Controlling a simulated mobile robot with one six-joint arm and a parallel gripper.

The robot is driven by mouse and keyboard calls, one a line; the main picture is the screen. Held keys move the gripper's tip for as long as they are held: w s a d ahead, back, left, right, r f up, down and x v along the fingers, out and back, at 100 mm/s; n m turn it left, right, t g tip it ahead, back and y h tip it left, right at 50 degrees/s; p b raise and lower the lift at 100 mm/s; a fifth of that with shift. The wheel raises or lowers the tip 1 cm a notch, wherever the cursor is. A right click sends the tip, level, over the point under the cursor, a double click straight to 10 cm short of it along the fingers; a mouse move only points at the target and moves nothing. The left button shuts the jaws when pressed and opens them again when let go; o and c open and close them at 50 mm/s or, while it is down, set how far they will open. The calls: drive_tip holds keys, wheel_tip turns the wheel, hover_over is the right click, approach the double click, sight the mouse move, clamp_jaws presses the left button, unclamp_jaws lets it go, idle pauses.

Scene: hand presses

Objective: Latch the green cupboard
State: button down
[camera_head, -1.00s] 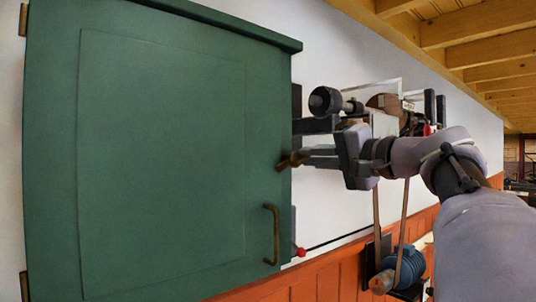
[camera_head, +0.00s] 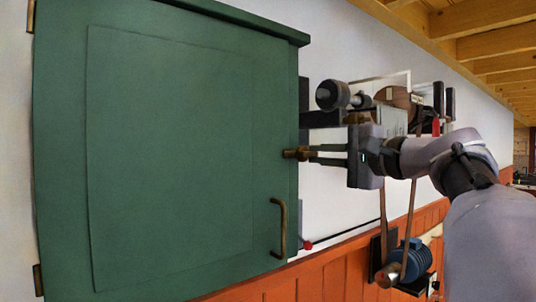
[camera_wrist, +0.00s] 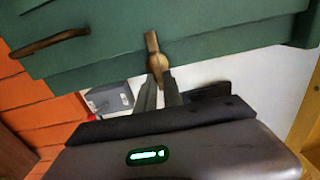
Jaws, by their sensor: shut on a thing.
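The green cupboard (camera_head: 190,160) fills the left of the head view, its door flat in its frame. A small brass latch (camera_head: 291,153) sits at the door's right edge, above the handle, and lies about level. It also shows in the wrist view (camera_wrist: 151,44), crossing the green edge. My gripper (camera_head: 311,154) comes from the right with its two fingers nearly level. In the wrist view its fingertips (camera_wrist: 160,77) are closed on the latch's outer end. The fingers hide part of that end.
A curved brass handle (camera_head: 281,228) stands out below the latch. A dark press with a round knob (camera_head: 332,95) is close above my gripper. A blue motor (camera_head: 412,260) with belts is below my wrist. White wall shows between the cupboard and the motor.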

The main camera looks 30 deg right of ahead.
drive_tip(key=c, duration=1.5)
unclamp_jaws()
drive_tip(key=shift+w, duration=0.15)
drive_tip(key=s+b, duration=0.1)
drive_tip(key=s, duration=0.4)
drive_tip(key=s+d+b, duration=0.1)
drive_tip(key=s, duration=0.5)
drive_tip(key=s+b, duration=0.1)
drive_tip(key=s, duration=0.5)
drive_tip(key=shift+s+d, duration=0.15)
drive_tip(key=shift+s, duration=0.1)
